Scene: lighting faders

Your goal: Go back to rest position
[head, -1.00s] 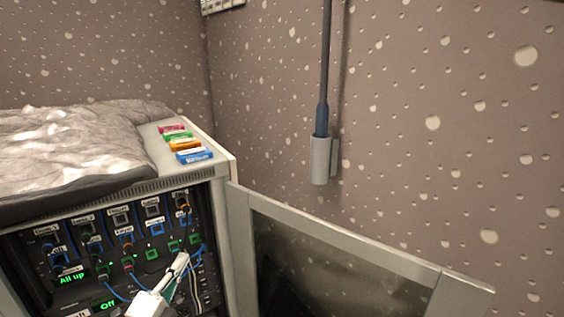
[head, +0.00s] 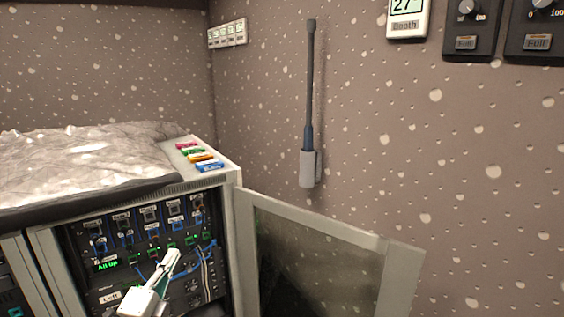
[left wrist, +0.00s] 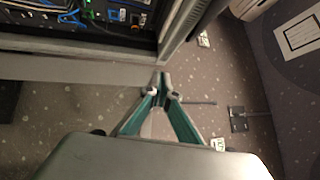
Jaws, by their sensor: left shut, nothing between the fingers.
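My left gripper (head: 172,256) is in front of the open rack in the head view, at the lower left. Its fingers are closed together with nothing between them. In the left wrist view the gripper (left wrist: 163,78) shows its green fingers meeting at the tips, below the rack's lower edge. The rack panel (head: 140,233) holds several faders with blue and black cables and a green "All up" display (head: 107,265). My right gripper is in neither view.
The rack's glass door (head: 320,250) stands open to the right. A grey cloth (head: 85,160) and several coloured blocks (head: 203,158) lie on top of the rack. A dark rod in a grey holder (head: 308,165) hangs on the wall. Knob boxes (head: 470,28) are at the upper right.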

